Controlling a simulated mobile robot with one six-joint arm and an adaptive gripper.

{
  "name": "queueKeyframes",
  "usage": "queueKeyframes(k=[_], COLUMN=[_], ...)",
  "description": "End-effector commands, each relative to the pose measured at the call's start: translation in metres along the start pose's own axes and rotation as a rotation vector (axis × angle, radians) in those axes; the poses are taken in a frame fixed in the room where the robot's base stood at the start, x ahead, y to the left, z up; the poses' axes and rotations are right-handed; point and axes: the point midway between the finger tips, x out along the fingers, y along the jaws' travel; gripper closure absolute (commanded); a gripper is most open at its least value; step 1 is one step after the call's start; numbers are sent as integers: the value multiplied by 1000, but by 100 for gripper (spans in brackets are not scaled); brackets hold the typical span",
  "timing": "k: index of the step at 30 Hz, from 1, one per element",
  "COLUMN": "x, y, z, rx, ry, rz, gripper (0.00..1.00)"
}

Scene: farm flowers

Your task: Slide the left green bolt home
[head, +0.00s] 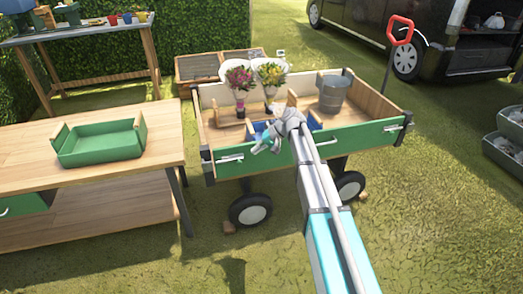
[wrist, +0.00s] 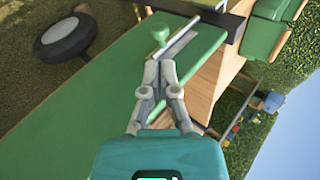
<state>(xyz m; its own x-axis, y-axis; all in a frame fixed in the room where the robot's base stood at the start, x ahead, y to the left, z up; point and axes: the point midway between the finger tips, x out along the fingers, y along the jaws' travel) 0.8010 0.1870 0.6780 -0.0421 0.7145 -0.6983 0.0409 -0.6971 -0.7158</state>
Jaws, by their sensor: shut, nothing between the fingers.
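The left bolt is a silver rod (head: 231,158) on the cart's green side panel (head: 350,139), near the panel's left end. In the wrist view the rod (wrist: 184,36) runs diagonally along the panel, with a green knob (wrist: 160,35) beside it. My gripper (head: 257,148) is in front of the panel, just right of the rod. In the wrist view my gripper (wrist: 160,62) is shut and empty, its fingertips close to the knob and the rod's near end. Whether they touch is unclear.
The cart holds two bouquets (head: 240,78) and a grey bucket (head: 334,94). Another bolt (head: 397,127) is at the panel's right end. A wooden table (head: 90,170) with a green tray (head: 100,145) stands left of the cart. Open grass lies in front.

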Motion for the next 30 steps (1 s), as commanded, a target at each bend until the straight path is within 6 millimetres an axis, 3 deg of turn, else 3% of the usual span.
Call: queueKeyframes(k=[15, 30], x=[54, 62], y=[2, 0], z=[0, 0], rx=[0, 0], ry=[0, 0], rz=[0, 0], gripper=[100, 100])
